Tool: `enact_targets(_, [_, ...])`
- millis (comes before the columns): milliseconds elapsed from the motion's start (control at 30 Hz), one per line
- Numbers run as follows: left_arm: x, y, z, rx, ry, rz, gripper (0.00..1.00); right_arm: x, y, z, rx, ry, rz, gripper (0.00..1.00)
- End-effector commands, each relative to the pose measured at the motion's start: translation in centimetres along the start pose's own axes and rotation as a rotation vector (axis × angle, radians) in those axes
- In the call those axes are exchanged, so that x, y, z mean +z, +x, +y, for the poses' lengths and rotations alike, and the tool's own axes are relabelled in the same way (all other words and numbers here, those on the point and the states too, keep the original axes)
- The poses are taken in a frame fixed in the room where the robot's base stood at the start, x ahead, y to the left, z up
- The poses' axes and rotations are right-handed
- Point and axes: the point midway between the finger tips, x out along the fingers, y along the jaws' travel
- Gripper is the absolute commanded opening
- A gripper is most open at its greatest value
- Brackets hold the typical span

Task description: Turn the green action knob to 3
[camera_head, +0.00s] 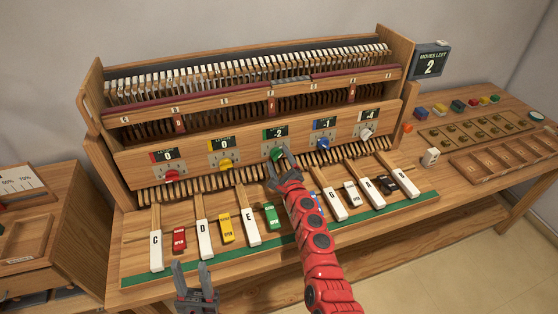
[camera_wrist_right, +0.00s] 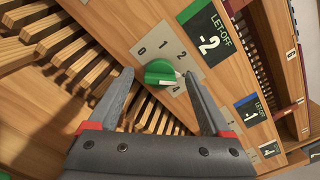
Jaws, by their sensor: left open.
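The white mark on the knob faces the lower right in the right wrist view, towards my finger, which covers that part of the dial. The display (camera_wrist_right: 208,38) above reads LET-OFF -2. In the head view the green knob (camera_head: 276,153) is partly behind my right gripper (camera_head: 281,163). My right gripper (camera_wrist_right: 157,76) is open, with one finger on each side of the knob; contact is unclear. My left gripper (camera_head: 191,268) is open and empty at the table's front edge.
Red (camera_head: 172,175), yellow (camera_head: 225,164), blue (camera_head: 323,143) and white (camera_head: 366,133) knobs line the same panel. Letter keys and coloured blocks lie below it. A sign (camera_head: 430,61) reads MOVES LEFT 2. Trays (camera_head: 505,158) stand at the right.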

Motion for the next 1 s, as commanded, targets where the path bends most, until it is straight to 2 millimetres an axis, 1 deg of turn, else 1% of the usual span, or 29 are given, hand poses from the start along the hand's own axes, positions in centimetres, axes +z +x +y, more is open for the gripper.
enact_targets(233, [0.0, 0.1, 0.0, 0.0, 0.0, 0.0, 0.44, 0.0, -0.1, 0.0, 0.0, 0.0, 0.001, 0.82])
enact_targets(367, [-0.1, 0.9, 0.0, 0.0, 0.0, 0.0, 0.44, 0.0, -1.0, -0.1, 0.0, 0.001, 0.002, 0.82])
enact_targets(467, [-0.3, 1.9, -0.1, 0.0, 0.0, 0.0, 0.44, 0.1, -2.3, -0.3, 0.0, 0.002, 0.005, 0.82])
enact_targets(667, [-0.6, 3.7, -0.2, 0.0, 0.0, 0.0, 0.44, 0.1, -6.0, -0.1, 0.002, 0.004, 0.006, 0.82])
enact_targets(833, [-0.8, 4.5, -0.2, 0.0, 0.0, 0.0, 0.44, 0.0, -9.2, -0.1, 0.0, 0.002, 0.005, 0.82])
enact_targets(1000, [-0.8, 4.5, -0.2, 0.0, 0.0, 0.0, 0.44, -0.2, -12.6, 0.0, -0.002, 0.001, 0.004, 0.82])
